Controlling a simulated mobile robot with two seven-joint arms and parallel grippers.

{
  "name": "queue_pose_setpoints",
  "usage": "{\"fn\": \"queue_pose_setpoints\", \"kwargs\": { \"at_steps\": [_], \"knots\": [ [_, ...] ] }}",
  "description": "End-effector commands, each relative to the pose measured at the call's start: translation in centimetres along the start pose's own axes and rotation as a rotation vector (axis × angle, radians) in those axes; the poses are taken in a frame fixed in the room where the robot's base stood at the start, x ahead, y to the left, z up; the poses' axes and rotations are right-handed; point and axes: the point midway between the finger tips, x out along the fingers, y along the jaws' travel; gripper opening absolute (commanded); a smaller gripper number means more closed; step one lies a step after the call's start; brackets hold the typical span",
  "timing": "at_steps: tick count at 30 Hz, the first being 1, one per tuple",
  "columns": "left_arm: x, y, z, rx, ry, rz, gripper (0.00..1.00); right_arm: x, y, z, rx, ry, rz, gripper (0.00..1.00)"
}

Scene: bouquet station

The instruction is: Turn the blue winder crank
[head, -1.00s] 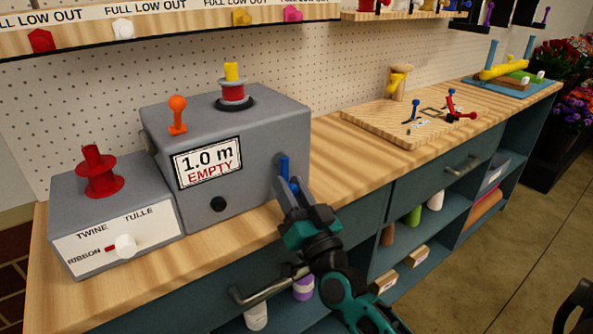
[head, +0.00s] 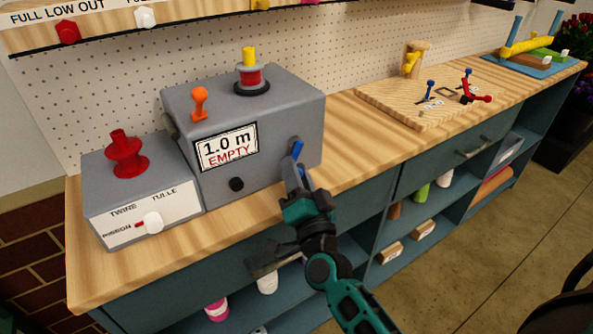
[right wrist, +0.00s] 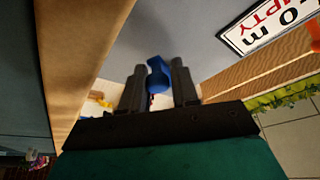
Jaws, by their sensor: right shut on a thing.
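The grey winder box (head: 285,120) stands on the wooden bench, with a sign reading "1.0 m EMPTY" (head: 227,147) on its front. The blue winder crank (head: 297,150) is at the right end of that front; its blue handle sticks up past my fingertips and leans slightly. My right gripper (head: 294,172) is shut on the crank, reaching up from the bench's front edge. In the right wrist view the blue handle (right wrist: 158,75) lies between the two dark fingers. The crank's pivot is hidden behind the gripper. My left gripper is not in view.
An orange lever (head: 199,103) and a red spool with a yellow top (head: 248,75) are on the winder. A wooden board (head: 425,102) with small levers lies right. Bench between them is clear.

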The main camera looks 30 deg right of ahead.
Motion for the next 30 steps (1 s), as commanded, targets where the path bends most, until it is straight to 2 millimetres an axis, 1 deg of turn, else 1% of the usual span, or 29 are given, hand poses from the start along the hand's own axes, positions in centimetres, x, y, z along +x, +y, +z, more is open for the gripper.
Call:
{"fn": "queue_pose_setpoints", "kwargs": {
  "at_steps": [1, 6, 7, 13, 20, 23, 26, 30],
  "knots": [
    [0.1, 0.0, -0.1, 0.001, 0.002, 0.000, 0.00, 0.0, 0.3, -0.3, 0.000, 0.007, 0.006, 0.00],
    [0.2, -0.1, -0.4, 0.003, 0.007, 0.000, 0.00, 0.0, 0.3, -0.2, -0.001, 0.006, 0.006, 0.00],
    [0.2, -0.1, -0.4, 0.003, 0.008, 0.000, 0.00, 0.0, 0.4, -0.2, -0.001, 0.006, 0.006, 0.31],
    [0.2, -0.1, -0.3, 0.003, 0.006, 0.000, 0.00, 0.0, 0.3, -0.2, -0.002, 0.004, 0.004, 0.50],
    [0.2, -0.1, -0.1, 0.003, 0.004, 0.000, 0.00, -0.1, 0.2, -0.1, -0.002, 0.001, 0.003, 0.50],
    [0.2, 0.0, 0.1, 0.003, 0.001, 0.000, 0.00, -0.6, 0.2, 0.0, -0.002, -0.001, 0.004, 0.50],
    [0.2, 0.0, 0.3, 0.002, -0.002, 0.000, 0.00, -1.7, 0.3, 0.1, -0.003, -0.002, 0.004, 0.50],
    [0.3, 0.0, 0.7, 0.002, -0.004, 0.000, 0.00, -4.5, 0.3, 0.1, -0.003, -0.004, 0.005, 0.50]
  ]
}}
